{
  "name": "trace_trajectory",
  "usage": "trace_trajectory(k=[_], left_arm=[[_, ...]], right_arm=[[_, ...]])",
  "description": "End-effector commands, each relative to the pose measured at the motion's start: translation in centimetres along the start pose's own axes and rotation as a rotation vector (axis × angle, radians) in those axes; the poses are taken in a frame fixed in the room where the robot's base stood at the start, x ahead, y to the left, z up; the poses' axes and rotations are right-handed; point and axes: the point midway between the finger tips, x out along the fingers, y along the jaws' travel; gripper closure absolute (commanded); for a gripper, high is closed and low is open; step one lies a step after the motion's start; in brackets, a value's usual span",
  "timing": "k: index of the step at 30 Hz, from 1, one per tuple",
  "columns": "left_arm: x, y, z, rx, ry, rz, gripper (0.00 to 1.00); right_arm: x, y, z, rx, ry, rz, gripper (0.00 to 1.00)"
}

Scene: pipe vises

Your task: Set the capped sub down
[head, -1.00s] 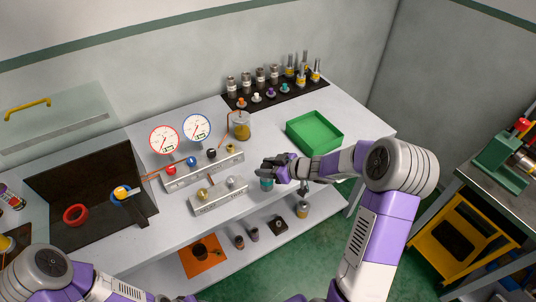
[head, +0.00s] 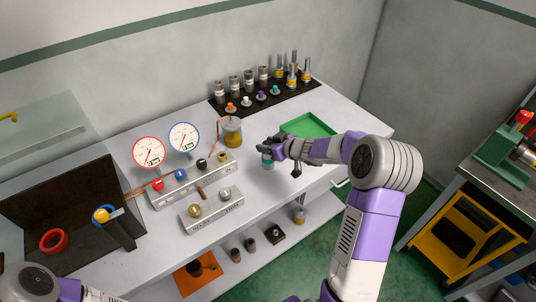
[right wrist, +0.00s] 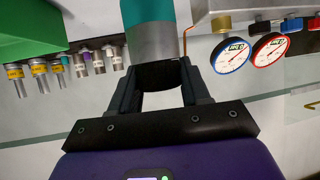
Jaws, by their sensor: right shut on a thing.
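My right gripper (head: 266,152) is shut on the capped sub, a grey cylinder with a teal cap. The sub (head: 267,163) hangs below the fingers in the head view, over the white bench, in front of the green tray (head: 309,122). In the right wrist view the sub (right wrist: 154,45) stands between the two fingers (right wrist: 163,88), its teal part at the top of the picture. I cannot tell whether its lower end touches the bench. My left gripper is out of view; only part of my left arm shows at the lower left.
A jar of yellow liquid (head: 230,133) stands just left of the gripper. Two manifold blocks (head: 212,211) and two gauges (head: 149,151) are farther left. A dark mat (head: 262,111) with fittings lies behind. The bench (head: 262,190) in front of the sub is clear.

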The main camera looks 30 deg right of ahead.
Motion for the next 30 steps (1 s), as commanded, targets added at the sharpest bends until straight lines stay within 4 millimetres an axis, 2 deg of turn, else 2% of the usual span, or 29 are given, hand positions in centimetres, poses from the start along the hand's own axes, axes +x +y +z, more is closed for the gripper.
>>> trace_trajectory(k=[1,4,17,18,23,30], left_arm=[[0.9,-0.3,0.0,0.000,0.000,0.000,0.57],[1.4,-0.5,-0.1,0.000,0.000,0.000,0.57],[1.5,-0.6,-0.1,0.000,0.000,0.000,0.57],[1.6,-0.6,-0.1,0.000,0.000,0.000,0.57],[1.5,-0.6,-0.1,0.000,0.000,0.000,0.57],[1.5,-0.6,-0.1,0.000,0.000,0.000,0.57]], right_arm=[[0.7,0.0,1.1,0.003,0.001,-0.001,1.00],[1.2,0.0,2.1,0.002,0.002,-0.001,1.00],[1.4,0.0,2.5,-0.001,0.003,-0.001,1.00],[1.5,0.0,2.7,0.000,-0.001,-0.001,0.52],[1.4,0.0,2.7,0.000,0.000,-0.001,0.28],[1.4,0.0,2.6,0.000,0.000,-0.001,0.28]])
